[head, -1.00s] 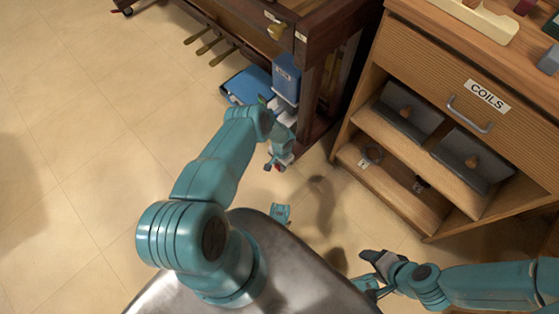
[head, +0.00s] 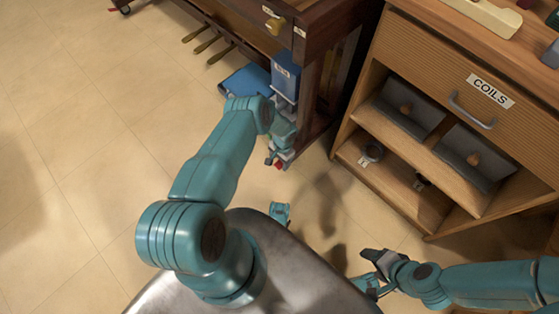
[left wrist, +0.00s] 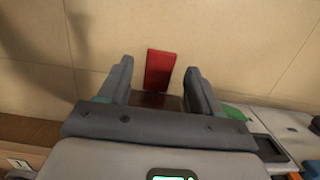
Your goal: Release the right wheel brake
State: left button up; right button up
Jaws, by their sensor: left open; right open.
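A red lever-like tab, apparently the wheel brake, stands between the open fingers of my left gripper (left wrist: 160,68) in the left wrist view. The red tab (left wrist: 160,72) points away from the gripper over the tan floor, with gaps to both fingers. In the head view a small red bit (head: 279,165) shows near the floor beside the piano's right leg, next to my left gripper (head: 275,159). The wheel itself is hidden behind my arm. My right gripper (head: 375,265) is open and empty, low over the floor at the lower right.
The dark wooden piano (head: 340,20) stands at the top. A blue box (head: 285,75) and a blue flat item (head: 246,84) are by its leg. A wooden cabinet labelled COILS (head: 440,60) stands at the right. Open tiled floor (head: 70,130) lies left.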

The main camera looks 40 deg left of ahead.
pick_arm(q)
notch_tip(320, 180, up, 15)
jog(key=w+p, duration=0.2)
jog(key=p, duration=0.3)
